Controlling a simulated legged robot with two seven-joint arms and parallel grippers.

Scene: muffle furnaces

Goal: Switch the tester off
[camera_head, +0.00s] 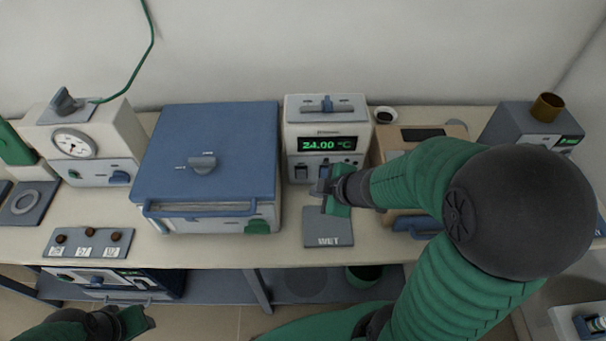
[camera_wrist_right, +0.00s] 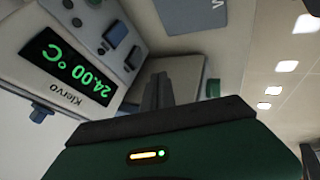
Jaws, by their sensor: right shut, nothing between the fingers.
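The tester (camera_head: 326,138) is a white box on the bench with a lit green display reading 24.00 °C and a grey lever on top. Its lower front panel has dark switches. In the right wrist view the tester (camera_wrist_right: 88,50) appears tilted, with the name Klervo and blue and dark controls beside the display. My right gripper (camera_head: 326,188) is shut and empty, in front of the lower panel. In the wrist view its fingertips (camera_wrist_right: 158,92) point at the panel; contact cannot be told. My left gripper (camera_head: 135,320) is low at the left, away from the tester.
A blue-topped furnace (camera_head: 206,140) stands left of the tester. A grey WET mat (camera_head: 328,228) lies in front. A white device with a dial (camera_head: 85,135) is far left. A beige box (camera_head: 425,133) and grey unit (camera_head: 520,128) stand right, partly behind my arm.

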